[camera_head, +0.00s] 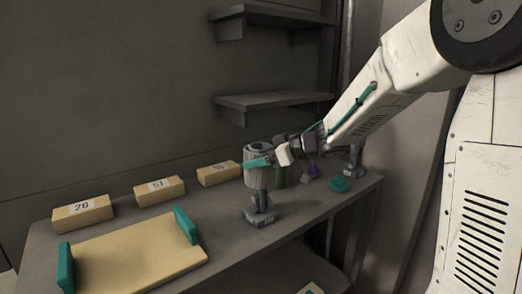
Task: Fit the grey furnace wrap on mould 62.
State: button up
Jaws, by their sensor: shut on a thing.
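The grey furnace wrap (256,176) is an upright grey cylinder with a teal handle (257,162) at its side. My gripper (279,155) reaches in from the right and is shut on the wrap at its teal handle. The wrap is directly above a grey stand (260,213) on the bench; whether it rests on the stand or hangs just over it, I cannot tell. Tan blocks along the back carry labels: one reads 26 (82,212), one reads 51 (159,189), and a third block (218,174) has a label too small to read. I cannot make out a 62.
A tan board (140,254) with teal end handles lies at the front left of the bench (295,219). Right of the wrap are a green thing (281,179), a purple thing (312,172), a teal piece (339,185) and another grey stand (353,168). Shelves (270,100) overhang the back.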

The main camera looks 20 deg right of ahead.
aim_at(261, 187)
jog(key=shift+f, duration=4.75)
jog(key=shift+s+d, duration=0.1)
jog(key=shift+s, duration=0.05)
jog(key=o, duration=1)
jog(key=v, duration=0.7)
jog(key=shift+s+d+r, duration=0.2)
jog(key=shift+d+r, duration=0.05)
jog(key=shift+d, duration=0.05)
